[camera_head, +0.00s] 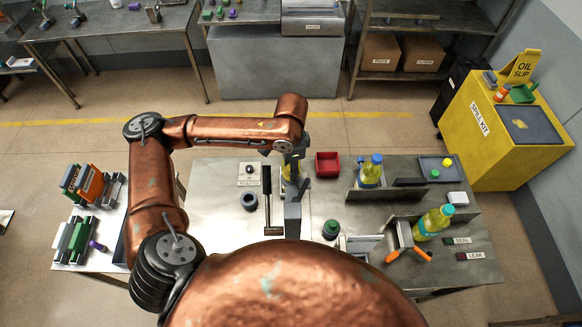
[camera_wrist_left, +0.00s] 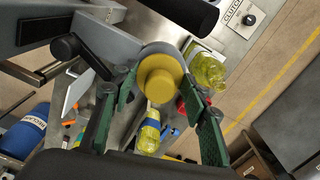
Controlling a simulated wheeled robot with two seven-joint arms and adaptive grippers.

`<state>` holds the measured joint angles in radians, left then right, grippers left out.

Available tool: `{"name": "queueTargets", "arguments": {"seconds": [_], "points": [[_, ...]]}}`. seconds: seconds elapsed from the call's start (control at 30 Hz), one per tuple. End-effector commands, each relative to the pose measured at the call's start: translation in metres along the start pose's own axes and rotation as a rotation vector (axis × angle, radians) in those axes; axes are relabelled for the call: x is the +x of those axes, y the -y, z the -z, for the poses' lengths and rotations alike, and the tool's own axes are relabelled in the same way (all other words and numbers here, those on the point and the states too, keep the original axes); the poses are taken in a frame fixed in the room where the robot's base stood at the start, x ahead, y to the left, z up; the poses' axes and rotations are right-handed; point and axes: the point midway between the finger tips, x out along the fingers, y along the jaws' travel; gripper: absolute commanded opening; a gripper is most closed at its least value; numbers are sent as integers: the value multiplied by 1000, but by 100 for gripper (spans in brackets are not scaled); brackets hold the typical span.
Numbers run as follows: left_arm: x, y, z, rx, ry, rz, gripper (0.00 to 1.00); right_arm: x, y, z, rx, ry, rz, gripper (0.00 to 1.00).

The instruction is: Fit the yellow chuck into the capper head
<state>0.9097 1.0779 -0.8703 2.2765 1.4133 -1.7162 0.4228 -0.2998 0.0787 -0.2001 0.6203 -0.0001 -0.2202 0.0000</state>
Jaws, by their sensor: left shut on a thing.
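The yellow chuck (camera_wrist_left: 160,76) is round with a smaller round boss facing the left wrist camera. My left gripper (camera_wrist_left: 163,88) has its green-padded fingers on either side of it and is shut on it. In the head view my left gripper (camera_head: 293,158) is at the far end of the capper and mostly hidden under my arm. The grey capper (camera_head: 292,214) stands on the bench with a black lever (camera_head: 267,195) beside it. Its grey arm (camera_wrist_left: 100,38) shows close to the chuck in the left wrist view. I cannot tell whether the chuck touches the head. My right gripper is not in view.
A yellow-green bottle (camera_wrist_left: 208,69) stands close by the chuck. A dark ring-shaped part (camera_head: 250,201) lies left of the lever.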

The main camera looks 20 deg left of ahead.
Motion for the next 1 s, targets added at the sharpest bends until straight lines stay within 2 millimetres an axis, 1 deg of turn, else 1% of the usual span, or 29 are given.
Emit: {"name": "queueTargets", "arguments": {"seconds": [0.67, 0.7, 1.0], "points": [[16, 0, 0, 0, 0, 0, 13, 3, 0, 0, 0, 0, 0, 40], [16, 0, 0, 0, 0, 1, 42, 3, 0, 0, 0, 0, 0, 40], [16, 0, 0, 1, 0, 0, 62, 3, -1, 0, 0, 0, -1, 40]]}}
